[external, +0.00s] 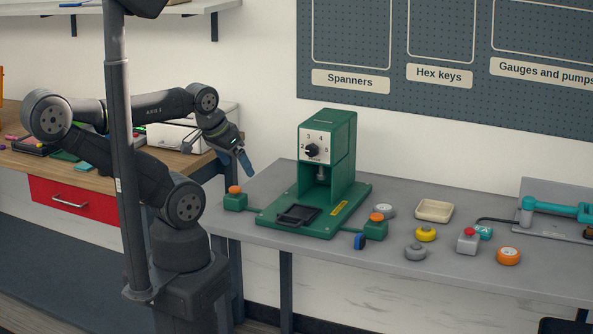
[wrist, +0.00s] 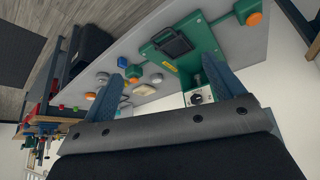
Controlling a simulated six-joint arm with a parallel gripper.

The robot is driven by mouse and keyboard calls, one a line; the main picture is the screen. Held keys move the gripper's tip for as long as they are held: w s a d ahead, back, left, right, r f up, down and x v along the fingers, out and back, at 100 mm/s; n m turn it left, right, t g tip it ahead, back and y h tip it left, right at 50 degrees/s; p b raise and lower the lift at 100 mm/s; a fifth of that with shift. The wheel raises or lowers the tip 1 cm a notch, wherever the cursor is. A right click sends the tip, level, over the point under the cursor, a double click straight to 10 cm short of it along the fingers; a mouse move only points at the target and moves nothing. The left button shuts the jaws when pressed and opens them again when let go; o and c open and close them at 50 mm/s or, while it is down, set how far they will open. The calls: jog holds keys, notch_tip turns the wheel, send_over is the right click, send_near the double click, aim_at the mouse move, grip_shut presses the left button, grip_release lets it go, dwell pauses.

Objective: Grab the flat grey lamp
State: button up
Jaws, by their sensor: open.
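Two grey round pieces lie on the grey bench. A paler one (external: 385,211) is beside the press's right-hand orange button, and a darker one (external: 415,252) is nearer the front edge. I cannot tell for sure which is the flat grey lamp. In the wrist view the paler one (wrist: 156,78) is between the fingers, and the darker one (wrist: 102,78) is by the left finger. My gripper (external: 241,162) is open and empty, in the air left of the green press and well away from both pieces. It also shows in the wrist view (wrist: 168,85).
The green press (external: 330,170) with its black tray stands between my gripper and the grey pieces.

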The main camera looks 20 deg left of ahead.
jog(key=w+d+r+m, duration=0.1)
jog(key=w+d+r, duration=0.4)
jog(key=w, duration=0.3)
jog(key=m+g+h, duration=0.1)
jog(key=m+g, duration=0.1)
jog(key=m, duration=0.1)
send_over(383, 206)
jog(key=s+a, duration=0.2)
jog(key=s, duration=0.1)
jog(key=f, duration=2.3)
jog(key=shift+w+d, duration=0.15)
jog(key=shift+w, duration=0.1)
jog(key=shift+w+x, duration=0.2)
jog(key=shift+x, duration=2.85)
jog(key=shift+r, duration=0.1)
